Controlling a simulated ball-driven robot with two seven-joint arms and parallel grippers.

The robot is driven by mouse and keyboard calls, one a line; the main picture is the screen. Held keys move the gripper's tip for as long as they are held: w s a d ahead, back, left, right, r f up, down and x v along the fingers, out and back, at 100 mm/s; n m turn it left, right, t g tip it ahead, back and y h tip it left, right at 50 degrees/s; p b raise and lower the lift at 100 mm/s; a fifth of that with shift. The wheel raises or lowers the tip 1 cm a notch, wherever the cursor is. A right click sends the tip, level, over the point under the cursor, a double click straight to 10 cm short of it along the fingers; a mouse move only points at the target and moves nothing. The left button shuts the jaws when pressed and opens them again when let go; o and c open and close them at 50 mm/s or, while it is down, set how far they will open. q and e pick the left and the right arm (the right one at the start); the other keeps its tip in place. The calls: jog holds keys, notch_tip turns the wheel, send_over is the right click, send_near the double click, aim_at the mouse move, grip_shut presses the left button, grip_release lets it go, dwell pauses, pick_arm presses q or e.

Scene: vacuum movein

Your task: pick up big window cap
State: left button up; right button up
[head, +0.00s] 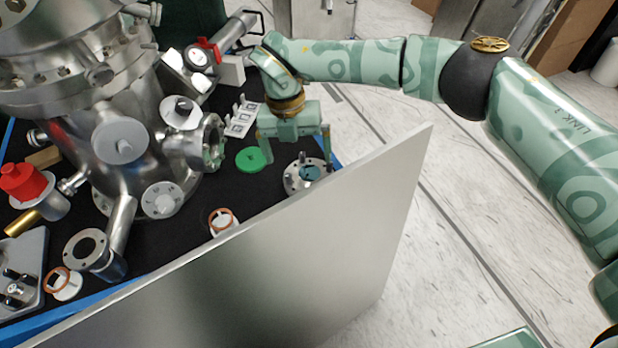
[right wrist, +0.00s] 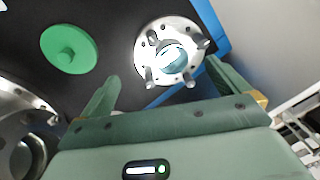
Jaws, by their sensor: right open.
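A green round cap with a small raised knob (head: 252,160) lies on the black table top; it also shows in the right wrist view (right wrist: 70,46). I take it to be the big window cap. A metal window flange with bolts and teal glass (head: 308,174) lies to its right and also shows in the right wrist view (right wrist: 168,52). My right gripper (head: 298,160) is open and empty, its fingers pointing down above the flange area. In the right wrist view, the flange lies between and beyond the fingertips, and the green cap is off to the left. My left gripper is out of view.
A large metal vacuum chamber (head: 120,150) with several ports stands on the left. A tall grey panel (head: 300,255) rises along the table's front edge, close to the flange. A white bracket (head: 240,118) and a copper-ringed part (head: 222,221) are nearby.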

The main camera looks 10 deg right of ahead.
aim_at(301, 172)
jog(key=f, duration=0.2)
jog(key=s+f+b, duration=0.1)
jog(key=f, duration=0.1)
jog(key=shift+d+f, duration=0.2)
jog(key=shift+f, duration=0.25)
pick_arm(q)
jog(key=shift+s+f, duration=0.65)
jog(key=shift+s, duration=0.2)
pick_arm(e)
jog(key=shift+s+r, duration=0.1)
jog(key=shift+r, duration=0.05)
jog(key=c, duration=1.1)
